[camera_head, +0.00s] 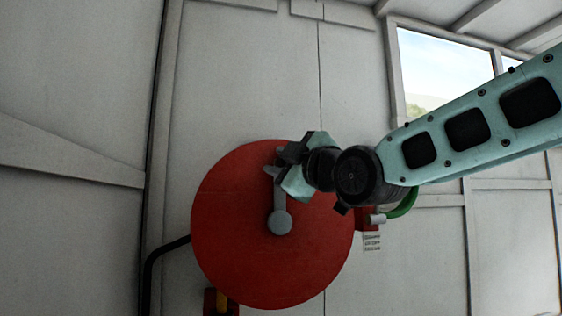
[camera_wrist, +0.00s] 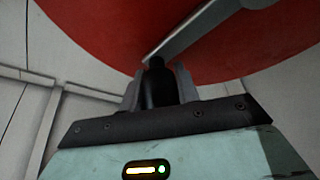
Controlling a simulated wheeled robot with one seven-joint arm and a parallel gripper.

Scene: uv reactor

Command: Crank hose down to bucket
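A large red hose reel disc (camera_head: 235,240) is mounted on the white wall in the head view. A grey crank arm (camera_head: 279,203) runs up from its hub (camera_head: 280,222). My gripper (camera_head: 282,162) is at the upper end of the crank. In the wrist view my gripper (camera_wrist: 158,92) has its two grey fingers on either side of a dark handle (camera_wrist: 160,85), which joins the grey crank arm (camera_wrist: 195,30). The fingers appear closed on the handle. The red disc (camera_wrist: 100,28) fills the top of the wrist view. No bucket shows in either view.
A black pipe (camera_head: 158,258) bends along the wall left of the reel. A small red box (camera_head: 368,218) with a green hose (camera_head: 403,204) and a label (camera_head: 371,242) sit right of it. A window (camera_head: 445,75) is at upper right.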

